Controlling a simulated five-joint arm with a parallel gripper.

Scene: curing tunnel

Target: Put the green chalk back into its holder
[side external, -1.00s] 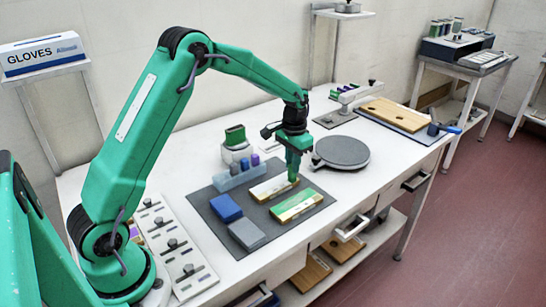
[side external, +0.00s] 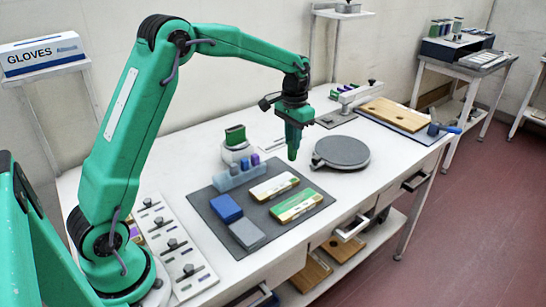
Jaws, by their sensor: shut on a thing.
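My gripper (side external: 294,133) is shut on the green chalk (side external: 292,154), which hangs upright below the jaws, mostly hidden by them and hard to tell from the green arm. It is in the air, above and to the right of the far end of the dark mat. The likely holder is a grey-blue block (side external: 228,182) at the mat's far left edge. Blue and purple chalks (side external: 255,159) stand in it. Whether it has a free slot is too small to tell. My gripper is to the right of this holder and apart from it.
On the dark mat (side external: 272,229) lie a blue block (side external: 226,208), a grey block (side external: 246,234), a cream-and-yellow box (side external: 274,187) and a green-and-cream box (side external: 297,206). A white-based green item (side external: 236,142) stands behind the holder. A round grey plate (side external: 341,152) is to the right.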

